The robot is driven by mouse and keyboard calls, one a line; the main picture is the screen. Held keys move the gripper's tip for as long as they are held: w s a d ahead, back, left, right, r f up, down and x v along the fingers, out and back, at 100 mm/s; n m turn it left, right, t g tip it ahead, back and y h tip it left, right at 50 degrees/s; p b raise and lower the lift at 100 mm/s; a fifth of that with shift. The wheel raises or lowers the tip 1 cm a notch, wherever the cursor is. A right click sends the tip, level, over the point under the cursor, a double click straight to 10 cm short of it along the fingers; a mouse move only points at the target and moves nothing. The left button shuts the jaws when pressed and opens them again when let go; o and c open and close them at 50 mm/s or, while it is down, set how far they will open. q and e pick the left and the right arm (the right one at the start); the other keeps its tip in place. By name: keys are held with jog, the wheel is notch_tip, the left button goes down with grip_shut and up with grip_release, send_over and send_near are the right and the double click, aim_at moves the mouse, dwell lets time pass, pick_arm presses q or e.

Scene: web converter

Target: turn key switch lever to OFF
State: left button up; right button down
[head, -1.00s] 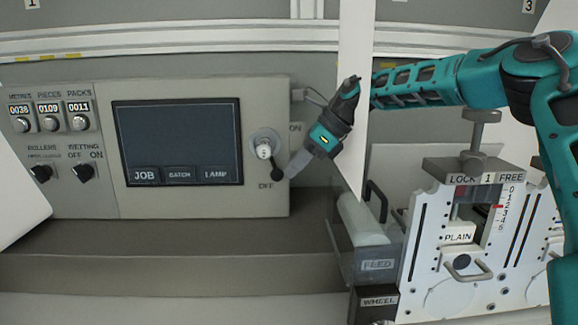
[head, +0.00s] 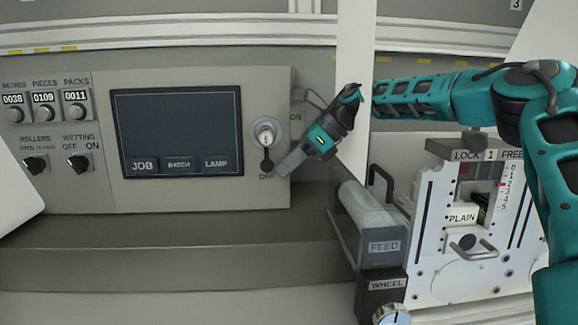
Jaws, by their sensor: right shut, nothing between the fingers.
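The key switch (head: 264,133) is a round pale dial with a silver key on the right side of the grey control panel. Its dark lever (head: 266,164) hangs almost straight down, with its knob just above the OFF label (head: 264,177). The ON label (head: 296,117) is at the upper right of the dial. My right gripper (head: 279,172) is shut and empty, its fingertips just right of and slightly below the lever knob. The fingertips cover part of the OFF label. I cannot tell whether they touch the knob. My left gripper is not in view.
A white upright panel (head: 353,60) stands behind my right wrist. The FEED unit (head: 372,245) and WHEEL box (head: 381,285) are at the lower right. The ledge (head: 170,250) below is clear.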

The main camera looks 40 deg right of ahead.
pick_arm(q)
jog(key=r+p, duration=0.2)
jog(key=p, duration=0.1)
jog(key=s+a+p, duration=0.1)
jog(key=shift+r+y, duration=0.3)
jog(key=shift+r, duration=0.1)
pick_arm(e)
notch_tip(320, 180, up, 20)
